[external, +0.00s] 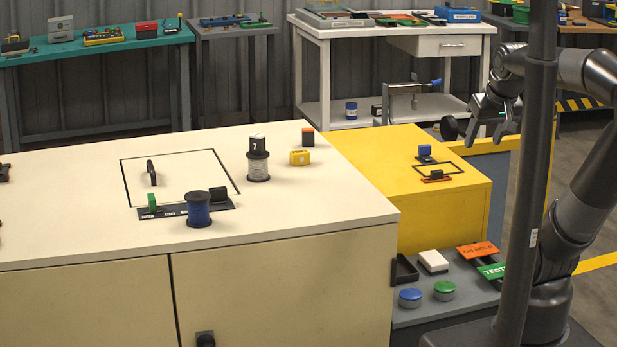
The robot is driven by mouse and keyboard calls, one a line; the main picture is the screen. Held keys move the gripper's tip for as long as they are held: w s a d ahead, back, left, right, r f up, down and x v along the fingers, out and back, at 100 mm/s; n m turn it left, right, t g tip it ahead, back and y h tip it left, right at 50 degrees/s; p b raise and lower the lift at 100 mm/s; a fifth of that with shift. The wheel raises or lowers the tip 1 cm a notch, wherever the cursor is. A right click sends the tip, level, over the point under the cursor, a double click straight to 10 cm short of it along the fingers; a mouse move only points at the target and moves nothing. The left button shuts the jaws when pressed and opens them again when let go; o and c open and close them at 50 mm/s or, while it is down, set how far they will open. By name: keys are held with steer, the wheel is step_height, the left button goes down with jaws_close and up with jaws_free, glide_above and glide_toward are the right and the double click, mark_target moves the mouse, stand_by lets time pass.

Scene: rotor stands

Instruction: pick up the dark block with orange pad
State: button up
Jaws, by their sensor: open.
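My gripper (490,132) is open and empty, pointing down above the right end of the yellow box. It is apart from both blocks, to their right in the picture.
Near the first block on the cream top (300,205) are a yellow block (299,157) and a grey spool (258,167) with a dark block on it. A blue spool (198,209) stands farther left. A blue-topped piece (425,152) stands on the yellow box (380,155).

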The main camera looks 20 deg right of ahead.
steer(key=w+a+r, duration=0.2)
steer(key=w+r, duration=0.1)
steer(key=w, duration=0.4)
steer(key=w+a+r, duration=0.1)
steer(key=w+r, duration=0.3)
steer(key=w, duration=0.3)
steer(key=m+g+h, duration=0.1)
steer(key=m, duration=0.2)
glide_above(309, 130)
steer(key=s, duration=0.3)
step_height(309, 130, down, 12)
steer(key=x, duration=0.5)
steer(key=shift+a+f, duration=0.25)
steer(key=shift+f, duration=0.1)
steer(key=x, duration=0.5)
steer(key=shift+s+a+f, duration=0.15)
steer(key=shift+s+f, duration=0.05)
steer(key=shift+f, duration=0.05)
steer(key=c, duration=1.1)
